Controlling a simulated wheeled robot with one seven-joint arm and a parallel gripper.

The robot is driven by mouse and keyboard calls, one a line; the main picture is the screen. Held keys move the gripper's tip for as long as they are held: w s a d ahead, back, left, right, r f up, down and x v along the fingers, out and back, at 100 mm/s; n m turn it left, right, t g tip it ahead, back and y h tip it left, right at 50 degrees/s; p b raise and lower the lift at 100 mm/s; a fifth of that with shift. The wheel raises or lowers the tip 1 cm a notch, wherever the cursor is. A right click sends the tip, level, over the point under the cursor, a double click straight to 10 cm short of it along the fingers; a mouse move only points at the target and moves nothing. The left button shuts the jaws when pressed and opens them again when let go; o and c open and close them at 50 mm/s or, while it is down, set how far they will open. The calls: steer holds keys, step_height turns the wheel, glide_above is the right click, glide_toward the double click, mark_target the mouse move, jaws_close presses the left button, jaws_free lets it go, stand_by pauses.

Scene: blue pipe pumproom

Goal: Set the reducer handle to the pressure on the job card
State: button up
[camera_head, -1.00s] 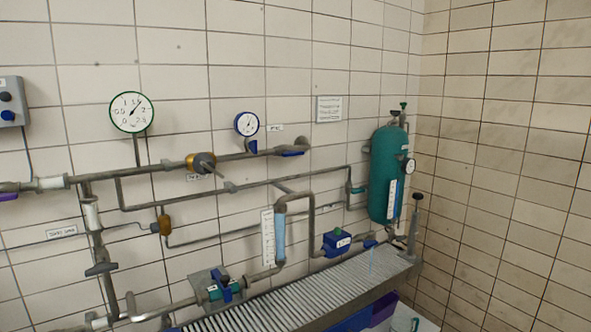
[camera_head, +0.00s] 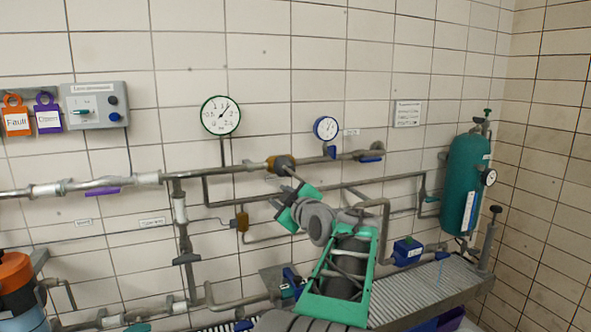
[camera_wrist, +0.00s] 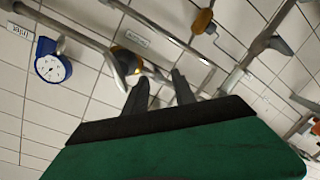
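The reducer (camera_head: 280,163) is a brass body with a grey front on the upper wall pipe. Its thin handle (camera_head: 293,174) slants down to the right, close to my green gripper. In the wrist view the reducer's brass (camera_wrist: 131,68) shows just beyond my gripper (camera_wrist: 158,78), whose two dark fingers are apart. I cannot tell whether the handle lies between them or touches them. A green-rimmed gauge (camera_head: 220,115) hangs left of the reducer. A smaller blue gauge (camera_head: 326,128) is on its right, also in the wrist view (camera_wrist: 53,67). A white card (camera_head: 407,113) on the wall has unreadable text.
A grey control box (camera_head: 95,105) and orange and purple tags (camera_head: 31,113) hang at left. A teal tank (camera_head: 466,185) stands at right. Pipes run below the reducer, above a ribbed grey bench (camera_head: 425,285). An orange-topped vessel (camera_head: 16,285) stands lower left.

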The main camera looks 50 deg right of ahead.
steer(key=h, duration=0.2)
glide_toward(295, 175)
steer(key=x, duration=0.3)
steer(key=shift+t, duration=0.3)
steer(key=p+x, duration=0.3)
steer(key=x, duration=0.4)
steer(key=shift+w+d+f, duration=0.15)
steer(key=shift+w+d, duration=0.05)
steer(key=shift+w, duration=0.05)
jaws_close()
